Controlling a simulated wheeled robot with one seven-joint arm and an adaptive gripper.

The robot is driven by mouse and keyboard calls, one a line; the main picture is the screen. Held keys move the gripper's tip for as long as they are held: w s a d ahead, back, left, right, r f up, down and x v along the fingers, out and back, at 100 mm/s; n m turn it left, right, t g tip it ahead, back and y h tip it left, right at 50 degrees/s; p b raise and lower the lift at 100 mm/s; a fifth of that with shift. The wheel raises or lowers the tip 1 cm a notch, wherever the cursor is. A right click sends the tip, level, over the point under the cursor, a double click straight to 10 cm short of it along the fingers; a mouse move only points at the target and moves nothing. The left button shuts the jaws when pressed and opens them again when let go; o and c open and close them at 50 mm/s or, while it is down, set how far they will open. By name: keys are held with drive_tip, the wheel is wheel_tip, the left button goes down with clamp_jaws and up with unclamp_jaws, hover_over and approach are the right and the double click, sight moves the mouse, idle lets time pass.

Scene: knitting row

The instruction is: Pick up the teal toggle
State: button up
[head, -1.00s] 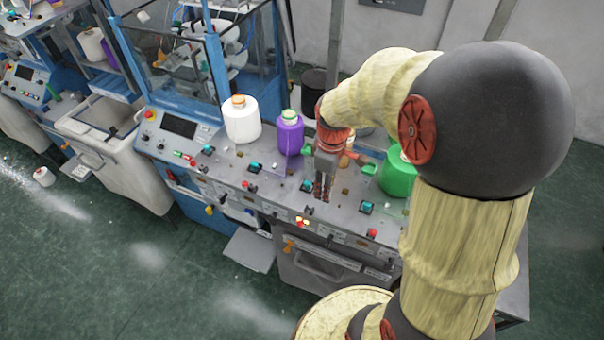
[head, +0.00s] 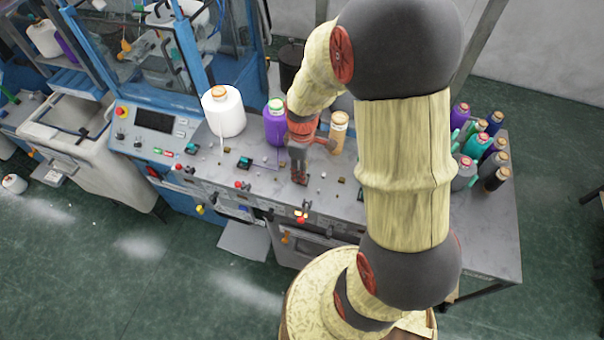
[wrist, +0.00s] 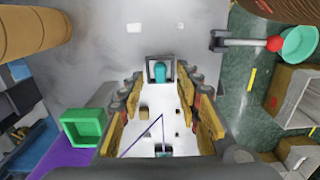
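A teal toggle (wrist: 160,72) in a dark square housing shows in the wrist view, just beyond my fingertips and roughly centred between them. My gripper (wrist: 161,88) is open, with nothing held between its yellow-padded fingers. A second teal toggle (wrist: 162,151) shows lower, near the palm. In the head view my gripper (head: 300,172) points down at the grey machine panel, and the panel right under it is hidden. Other teal toggles (head: 245,162) sit along the panel to the left, and one (head: 361,194) is partly hidden by my arm on the right.
A white yarn cone (head: 223,112), a purple cone (head: 276,124) and a tan cone (head: 338,132) stand behind my gripper on the panel. A red knob (wrist: 274,44) on a lever is right of the fingers. Several bobbins (head: 487,150) stand on the table's right end.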

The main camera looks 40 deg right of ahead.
drive_tip(key=shift+s+f, duration=0.1)
drive_tip(key=shift+f, duration=0.55)
drive_tip(key=shift+c, duration=0.4)
drive_tip(key=c, duration=0.7)
